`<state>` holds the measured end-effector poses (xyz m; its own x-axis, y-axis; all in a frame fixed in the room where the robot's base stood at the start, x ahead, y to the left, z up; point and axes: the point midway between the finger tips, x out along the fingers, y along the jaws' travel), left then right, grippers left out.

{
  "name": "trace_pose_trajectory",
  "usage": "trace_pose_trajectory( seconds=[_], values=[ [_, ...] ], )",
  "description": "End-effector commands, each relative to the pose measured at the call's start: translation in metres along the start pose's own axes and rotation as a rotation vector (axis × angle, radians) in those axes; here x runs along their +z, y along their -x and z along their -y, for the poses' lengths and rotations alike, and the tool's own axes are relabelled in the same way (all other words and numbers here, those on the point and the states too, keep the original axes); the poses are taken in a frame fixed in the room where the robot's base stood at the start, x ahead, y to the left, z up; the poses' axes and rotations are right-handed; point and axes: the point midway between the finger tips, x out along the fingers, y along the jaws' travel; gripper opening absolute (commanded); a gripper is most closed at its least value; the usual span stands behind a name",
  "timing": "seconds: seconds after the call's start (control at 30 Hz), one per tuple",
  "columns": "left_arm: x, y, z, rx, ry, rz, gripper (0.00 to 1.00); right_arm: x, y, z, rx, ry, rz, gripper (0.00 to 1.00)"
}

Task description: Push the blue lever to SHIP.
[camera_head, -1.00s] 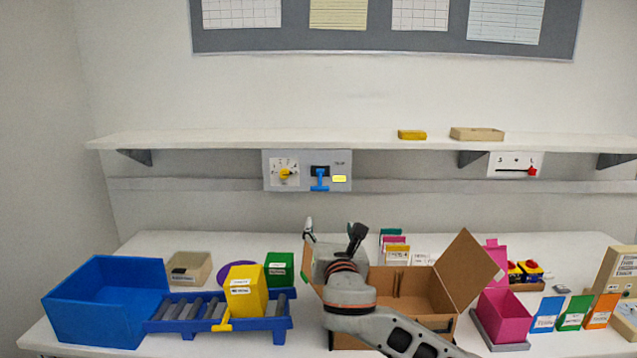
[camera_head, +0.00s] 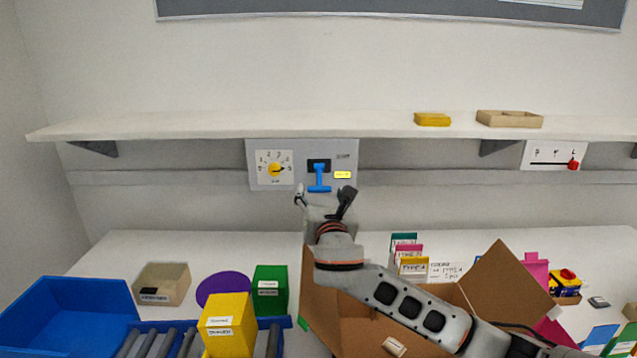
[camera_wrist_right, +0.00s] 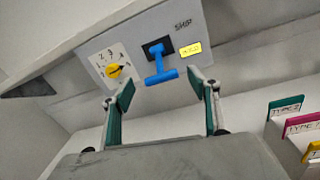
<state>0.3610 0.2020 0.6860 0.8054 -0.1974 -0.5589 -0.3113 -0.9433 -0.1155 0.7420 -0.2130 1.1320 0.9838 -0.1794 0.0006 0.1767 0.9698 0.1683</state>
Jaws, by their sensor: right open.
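The blue lever (camera_head: 319,178) is a T-shaped handle in a dark slot on a grey panel (camera_head: 264,152) fixed to the wall under the shelf. In the right wrist view the lever (camera_wrist_right: 158,64) hangs down from its slot, and a "SHIP" label (camera_wrist_right: 183,26) is at the panel's upper right. My right gripper (camera_head: 324,193) is just below the lever in the head view. In the right wrist view its open fingers (camera_wrist_right: 163,98) stand on either side of the lever's lower bar, apart from it. My left gripper is not in view.
A yellow rotary knob (camera_head: 275,169) with a numbered dial sits left of the lever. A yellow tag (camera_head: 343,174) is to its right. The white shelf (camera_head: 230,126) overhangs the panel. An open cardboard box (camera_head: 325,305) stands below my right arm.

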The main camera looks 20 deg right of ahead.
Motion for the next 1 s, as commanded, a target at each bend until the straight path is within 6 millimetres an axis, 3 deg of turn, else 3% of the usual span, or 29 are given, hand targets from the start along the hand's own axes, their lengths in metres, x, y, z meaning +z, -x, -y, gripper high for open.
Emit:
trace_pose_trajectory(
  seconds=[0.1,0.33,0.77,0.9,1.0],
  values=[
    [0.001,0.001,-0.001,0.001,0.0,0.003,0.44,0.002,-0.021,0.001,-0.003,0.002,0.002,0.6],
    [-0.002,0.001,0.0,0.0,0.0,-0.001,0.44,0.001,-0.048,0.0,-0.001,0.0,0.001,0.6],
    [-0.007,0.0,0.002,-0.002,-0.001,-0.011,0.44,0.0,-0.057,0.0,-0.001,-0.001,0.0,0.6],
    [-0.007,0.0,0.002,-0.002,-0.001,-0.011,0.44,0.0,-0.057,0.0,-0.001,0.0,0.0,0.24],
    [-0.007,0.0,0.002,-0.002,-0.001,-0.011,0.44,0.0,-0.057,0.0,-0.001,0.0,0.0,0.04]
  ],
)
